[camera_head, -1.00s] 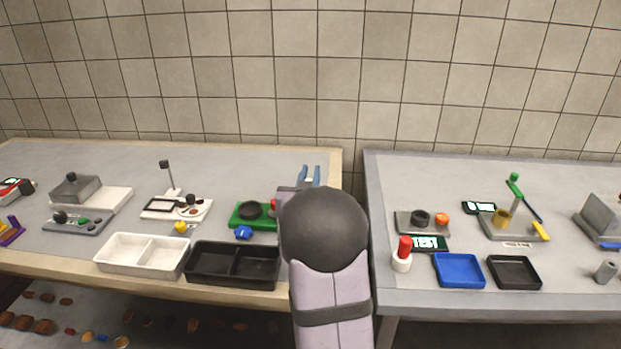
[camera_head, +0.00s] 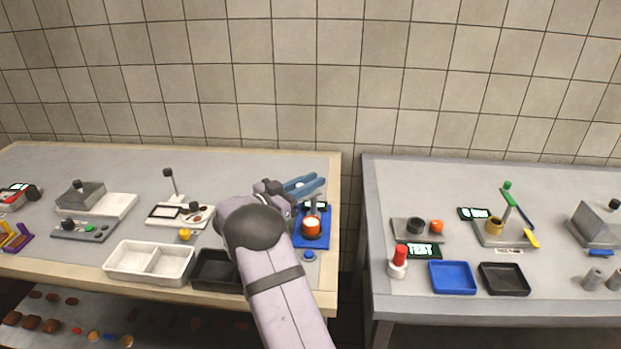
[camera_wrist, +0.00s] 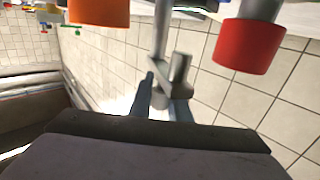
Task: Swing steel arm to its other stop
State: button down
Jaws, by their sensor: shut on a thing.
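In the wrist view, my gripper (camera_wrist: 160,98) has its two blue fingers close on either side of a grey post of the steel arm (camera_wrist: 180,72). It is shut on that post. A grey shaft runs from the arm toward the top of this view. In the head view, my gripper (camera_head: 308,184) reaches right, above and behind a blue base (camera_head: 325,240) carrying an orange cup with a pale top (camera_head: 311,228). A small grey upright shows just behind the cup. The arm's full length and its stops are not clearly visible.
An orange cylinder (camera_wrist: 97,12) and a red cylinder (camera_wrist: 248,45) are near my fingers in the wrist view. A black tray (camera_head: 215,280), partly hidden by my arm, and a white tray (camera_head: 150,278) stand left. A gap separates the two tables.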

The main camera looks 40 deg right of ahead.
jog(key=shift+r+m+g, duration=0.1)
jog(key=shift+m+g, duration=0.5)
jog(key=shift+g, duration=0.4)
jog(key=shift+d+r+m+g, duration=0.1)
jog(key=shift+m+g, duration=0.2)
jog(key=shift+g, duration=0.2)
jog(key=c, duration=1.7)
grip_release()
jog(key=shift+o, duration=0.2)
jog(key=shift+w+a+b, duration=0.2)
jog(key=shift+a, duration=1)
jog(key=shift+w+a+b, duration=0.15)
jog(key=shift+a+b, duration=0.1)
jog(key=shift+a, duration=1)
jog(key=shift+w+a+b, duration=0.2)
jog(key=shift+a, duration=1)
